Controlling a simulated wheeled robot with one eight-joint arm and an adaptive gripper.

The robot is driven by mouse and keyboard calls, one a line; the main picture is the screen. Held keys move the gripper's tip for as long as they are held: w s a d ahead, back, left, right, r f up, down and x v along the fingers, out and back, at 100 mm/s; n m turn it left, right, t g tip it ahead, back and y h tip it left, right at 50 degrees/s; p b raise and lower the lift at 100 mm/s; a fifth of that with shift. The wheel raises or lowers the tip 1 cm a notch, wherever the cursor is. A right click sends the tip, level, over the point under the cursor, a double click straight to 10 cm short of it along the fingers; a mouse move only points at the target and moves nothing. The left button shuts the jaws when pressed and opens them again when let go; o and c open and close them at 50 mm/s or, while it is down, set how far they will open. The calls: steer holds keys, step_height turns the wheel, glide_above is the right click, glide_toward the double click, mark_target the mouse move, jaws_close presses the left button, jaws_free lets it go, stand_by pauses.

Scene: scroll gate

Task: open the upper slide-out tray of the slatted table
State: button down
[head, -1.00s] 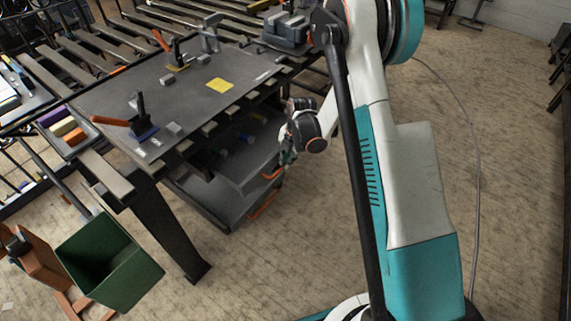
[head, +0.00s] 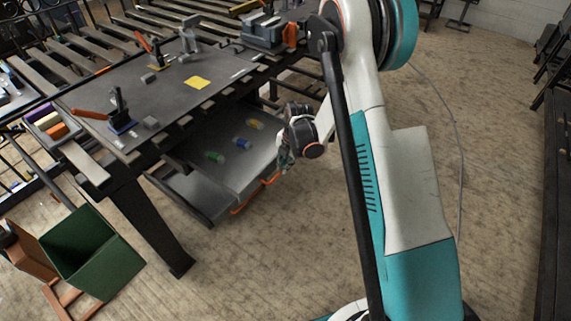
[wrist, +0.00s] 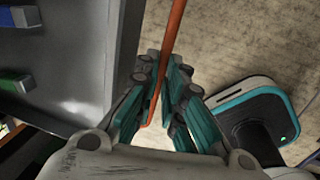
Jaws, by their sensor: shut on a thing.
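The upper slide-out tray (head: 262,160) of the slatted table (head: 150,100) stands out from under the tabletop in the head view. Green, blue and yellow items lie inside it. Its orange handle (head: 271,178) is on the front edge. My gripper (head: 285,160) is at that front edge, with its fingers partly hidden by the wrist. In the wrist view, my gripper (wrist: 162,78) is shut on the orange handle bar (wrist: 176,28), which runs between its fingers. The grey tray wall (wrist: 122,50) is just left of the fingers.
A green bin (head: 95,255) stands at the lower left. The floor right of my arm is mostly clear.

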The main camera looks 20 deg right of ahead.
steer(key=c, duration=1.7)
jaws_free()
steer(key=r, duration=0.4)
steer(key=s+d+r, duration=0.1)
steer(key=r, duration=0.6)
steer(key=shift+s+d+r, duration=0.15)
steer(key=shift+s+r, duration=0.25)
steer(key=shift+r, duration=0.1)
steer(key=s+a+r+m+t, duration=0.1)
steer(key=s+r+m, duration=0.5)
steer(key=r, duration=0.2)
steer(key=s+a+r+m+t, duration=0.1)
steer(key=s+r+m, duration=0.5)
steer(key=r, duration=0.3)
steer(key=s+r+m+t, duration=0.1)
steer(key=s+m, duration=0.3)
steer(key=s, duration=0.1)
steer(key=s+a+r+m+t+h, duration=0.1)
steer(key=s+m, duration=0.3)
steer(key=s, duration=0.1)
steer(key=s+r+m+t, duration=0.1)
steer(key=s+r+m, duration=0.1)
steer(key=s+m, duration=0.3)
steer(key=shift+s+a+r, duration=0.1)
steer(key=shift+a, duration=0.1)
